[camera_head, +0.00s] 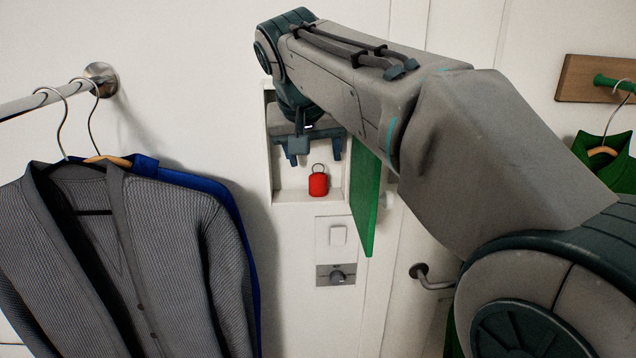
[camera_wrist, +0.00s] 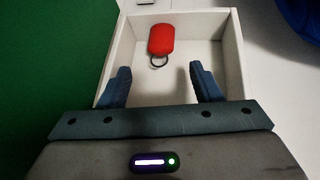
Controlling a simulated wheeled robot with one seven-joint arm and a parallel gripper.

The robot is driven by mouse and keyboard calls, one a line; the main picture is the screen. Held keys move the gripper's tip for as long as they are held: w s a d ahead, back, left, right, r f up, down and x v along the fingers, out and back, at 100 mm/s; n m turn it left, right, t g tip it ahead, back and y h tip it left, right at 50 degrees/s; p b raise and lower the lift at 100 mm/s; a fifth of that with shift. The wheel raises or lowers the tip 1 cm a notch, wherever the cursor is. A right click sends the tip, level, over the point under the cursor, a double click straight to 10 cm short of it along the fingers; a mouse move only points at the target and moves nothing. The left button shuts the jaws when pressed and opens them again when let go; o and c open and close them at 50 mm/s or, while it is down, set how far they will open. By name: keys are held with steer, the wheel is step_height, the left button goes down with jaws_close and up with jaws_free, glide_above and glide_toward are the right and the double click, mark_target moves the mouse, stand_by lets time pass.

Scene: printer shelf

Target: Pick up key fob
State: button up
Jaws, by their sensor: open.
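The red key fob (camera_head: 318,184) with a metal ring stands on the floor of a small white wall box (camera_head: 296,196). In the wrist view the fob (camera_wrist: 162,39) lies beyond my fingertips, roughly centred between them, with its dark ring (camera_wrist: 158,62) on the near side. My gripper (camera_head: 314,150) is at the box, above the fob in the head view. It also shows in the wrist view (camera_wrist: 158,78), with its two blue fingers spread wide apart. Nothing is between the fingers, and they appear apart from the fob.
A green door panel (camera_head: 364,200) stands open at the box's right side. A switch (camera_head: 338,236) and a knob plate (camera_head: 336,275) are below the box. A grey cardigan (camera_head: 150,270) and a blue garment hang at left. A door handle (camera_head: 430,280) is at right.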

mark_target(316, 166)
steer(key=p+x, duration=0.1)
steer(key=x, duration=0.4)
steer(key=shift+w+f, duration=0.1)
steer(key=shift+w, duration=0.05)
steer(key=c, duration=1.1)
